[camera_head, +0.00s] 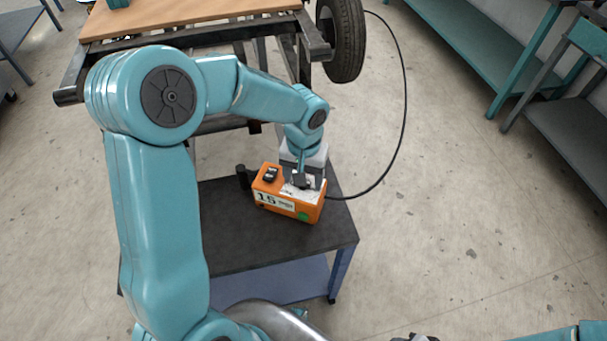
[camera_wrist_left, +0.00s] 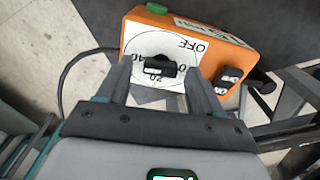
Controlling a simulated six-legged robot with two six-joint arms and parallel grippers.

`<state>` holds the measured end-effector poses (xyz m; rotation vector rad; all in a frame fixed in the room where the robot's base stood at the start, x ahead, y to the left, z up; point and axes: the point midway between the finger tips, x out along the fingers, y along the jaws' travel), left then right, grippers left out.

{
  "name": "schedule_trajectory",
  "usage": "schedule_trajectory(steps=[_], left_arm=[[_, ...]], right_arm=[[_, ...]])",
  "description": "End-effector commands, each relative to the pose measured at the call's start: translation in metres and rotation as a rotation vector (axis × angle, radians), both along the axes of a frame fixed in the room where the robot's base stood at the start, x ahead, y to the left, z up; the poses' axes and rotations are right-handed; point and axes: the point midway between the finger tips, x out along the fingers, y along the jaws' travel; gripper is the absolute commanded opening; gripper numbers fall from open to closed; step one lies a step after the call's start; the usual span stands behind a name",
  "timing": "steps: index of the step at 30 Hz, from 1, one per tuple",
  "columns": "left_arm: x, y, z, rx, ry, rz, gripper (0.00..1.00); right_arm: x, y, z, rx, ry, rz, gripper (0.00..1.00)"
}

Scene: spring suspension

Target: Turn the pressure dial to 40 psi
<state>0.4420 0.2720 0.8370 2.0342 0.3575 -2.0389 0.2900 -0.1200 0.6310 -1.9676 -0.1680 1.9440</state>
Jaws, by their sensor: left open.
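The orange pressure box (camera_head: 285,212) stands on the black cart top, with a panel reading "15" on its front. In the left wrist view, the box (camera_wrist_left: 225,55) carries a white dial face with a black knob (camera_wrist_left: 157,70) at its centre. Marks that look like 40, 20, 0 and OFF surround the knob; I cannot tell exactly where it points. My left gripper (camera_wrist_left: 158,70) is open, with its fingers on either side of the knob. In the head view, this gripper (camera_head: 305,180) is over the right part of the box and partly hides the dial. My right gripper's fingers do not show.
Black switches (camera_head: 271,174) sit on the box beside the dial. A black hose (camera_head: 405,100) runs from the box to a tyre (camera_head: 346,40) behind. The cart top (camera_head: 235,250) is clear in front. Teal benches (camera_head: 480,50) stand at the upper right, with open floor between.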

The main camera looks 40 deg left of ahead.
Motion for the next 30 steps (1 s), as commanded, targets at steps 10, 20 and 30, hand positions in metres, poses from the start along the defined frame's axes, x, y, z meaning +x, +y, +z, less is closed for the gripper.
schedule_trajectory(steps=[10,20,30], left_arm=[[0.001,0.0,0.044,0.001,-0.006,0.001,0.66],[0.001,-0.001,0.129,-0.001,-0.004,0.0,0.66],[0.0,-0.001,0.163,0.0,-0.001,0.0,0.66]], right_arm=[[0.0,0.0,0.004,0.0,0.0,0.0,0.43],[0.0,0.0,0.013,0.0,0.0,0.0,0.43],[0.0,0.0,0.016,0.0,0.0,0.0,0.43]])
